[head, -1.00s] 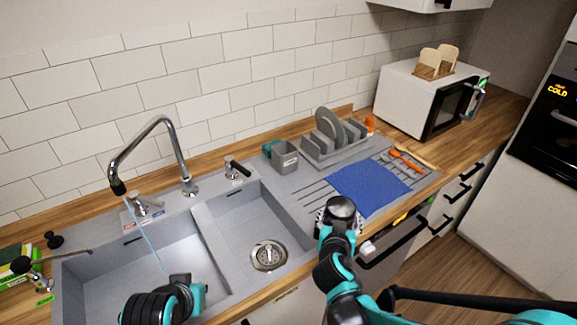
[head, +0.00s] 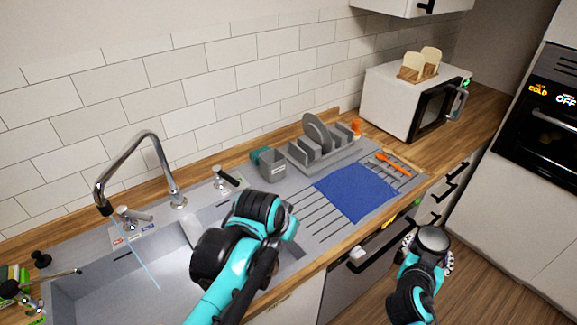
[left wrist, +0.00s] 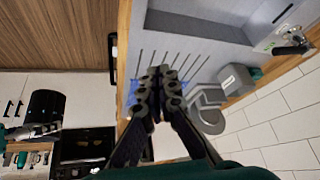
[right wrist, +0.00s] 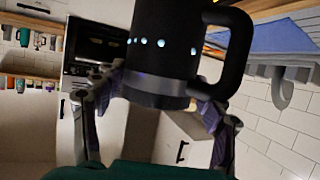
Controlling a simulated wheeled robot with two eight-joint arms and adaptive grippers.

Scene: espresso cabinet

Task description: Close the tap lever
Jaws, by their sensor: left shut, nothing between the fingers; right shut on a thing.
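A chrome tap (head: 142,150) arches over the left sink basin. A thin bluish stream (head: 138,258) runs down from its spout. A small silver lever (head: 133,215) stands on a plate with red and blue marks behind the basin. A second lever with a black handle (head: 227,176) is right of the tap base; a black-handled lever (left wrist: 292,40) also shows in the left wrist view. My right gripper (right wrist: 160,95) is shut on a black mug (head: 433,238), held before the counter.
A blue cloth (head: 357,190) lies on the ribbed drainer. A white microwave (head: 395,97) is at the back right. Bottles and sponges crowd the far left edge.

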